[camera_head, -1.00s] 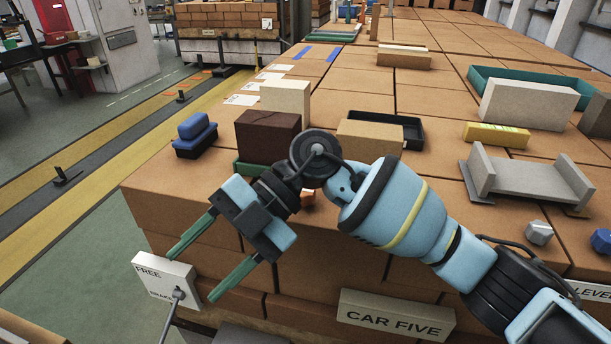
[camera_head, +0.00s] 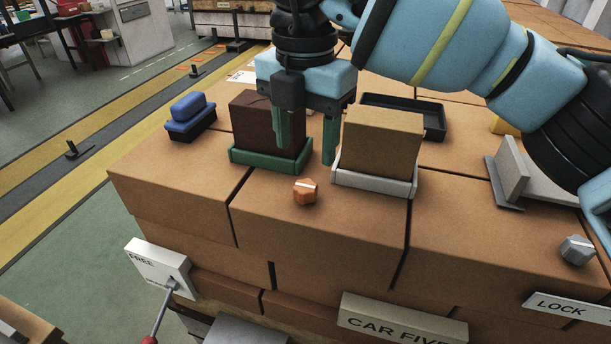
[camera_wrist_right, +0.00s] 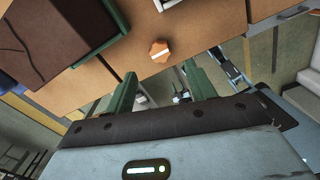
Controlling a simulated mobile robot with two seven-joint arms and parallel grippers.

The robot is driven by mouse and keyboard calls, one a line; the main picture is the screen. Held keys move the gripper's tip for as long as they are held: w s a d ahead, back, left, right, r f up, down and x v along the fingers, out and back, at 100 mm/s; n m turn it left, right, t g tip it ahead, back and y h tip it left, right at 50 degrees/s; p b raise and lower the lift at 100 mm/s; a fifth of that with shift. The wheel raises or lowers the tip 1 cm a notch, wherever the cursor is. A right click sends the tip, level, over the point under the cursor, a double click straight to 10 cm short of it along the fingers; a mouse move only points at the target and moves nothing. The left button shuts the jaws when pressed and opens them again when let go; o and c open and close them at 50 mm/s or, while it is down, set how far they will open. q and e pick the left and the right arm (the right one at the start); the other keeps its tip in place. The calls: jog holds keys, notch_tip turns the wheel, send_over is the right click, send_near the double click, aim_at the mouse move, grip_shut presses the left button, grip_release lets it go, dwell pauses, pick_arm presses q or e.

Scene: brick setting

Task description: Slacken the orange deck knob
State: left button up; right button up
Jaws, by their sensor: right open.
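The orange deck knob (camera_head: 305,191) sits on the brick deck near its front edge, with a pale stripe across its top. It also shows in the right wrist view (camera_wrist_right: 160,50), ahead of the fingers and between their lines. My right gripper (camera_head: 306,160) points down behind and above the knob, its green fingers apart with nothing between them. The fingers also show in the right wrist view (camera_wrist_right: 163,88). They do not touch the knob. My left gripper is not in view.
A dark brown brick in a green holder (camera_head: 268,163) stands left of the knob. A tan brick (camera_head: 381,147) in a white holder (camera_head: 372,183) stands right. A grey knob (camera_head: 577,250) is further right. A FREE lever plate (camera_head: 157,268) is at front left.

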aim_at(306, 185)
notch_tip(306, 185, down, 8)
jog(key=shift+r, duration=0.25)
jog(key=c, duration=1)
